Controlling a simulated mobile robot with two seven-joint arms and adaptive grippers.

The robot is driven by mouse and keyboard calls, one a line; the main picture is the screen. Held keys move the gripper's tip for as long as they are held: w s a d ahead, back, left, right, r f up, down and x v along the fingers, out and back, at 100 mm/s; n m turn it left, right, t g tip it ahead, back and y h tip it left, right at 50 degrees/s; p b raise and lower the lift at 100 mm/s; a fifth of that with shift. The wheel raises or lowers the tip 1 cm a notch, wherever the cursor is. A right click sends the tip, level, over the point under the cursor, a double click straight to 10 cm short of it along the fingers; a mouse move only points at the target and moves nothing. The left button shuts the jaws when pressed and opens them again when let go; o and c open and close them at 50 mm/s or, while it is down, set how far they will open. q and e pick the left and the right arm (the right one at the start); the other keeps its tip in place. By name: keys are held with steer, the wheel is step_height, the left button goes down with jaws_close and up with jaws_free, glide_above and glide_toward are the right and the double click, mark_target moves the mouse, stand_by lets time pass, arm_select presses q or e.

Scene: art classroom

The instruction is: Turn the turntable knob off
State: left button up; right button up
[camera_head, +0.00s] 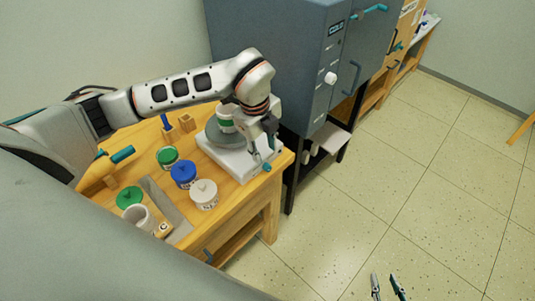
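The turntable has a white base (228,160) and a grey round plate (213,136), with a green-and-white jar (226,119) on top. It stands at the right end of the wooden table. A small teal knob (266,167) is at the front right corner of the base. My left gripper (263,153) reaches over the turntable and points down just above the knob. Its fingers look apart; I cannot tell whether they touch the knob. My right gripper (386,286) shows only its fingertips at the bottom edge, open and empty above the floor.
On the wooden table (237,195) are a blue jar (183,174), a white jar (204,194), green-lidded jars (167,157), a white cup (138,216) and a grey tray (168,205). A grey kiln-like cabinet (300,60) stands close behind the turntable.

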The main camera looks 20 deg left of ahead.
mark_target(268, 166)
arm_select(q)
steer(key=f, duration=0.5)
steer(key=shift+w+d+f, duration=0.15)
steer(key=shift+d+f, duration=0.2)
steer(key=shift+f, duration=0.05)
steer(key=shift+w+f, duration=0.15)
steer(key=shift+f, duration=0.65)
jaws_close()
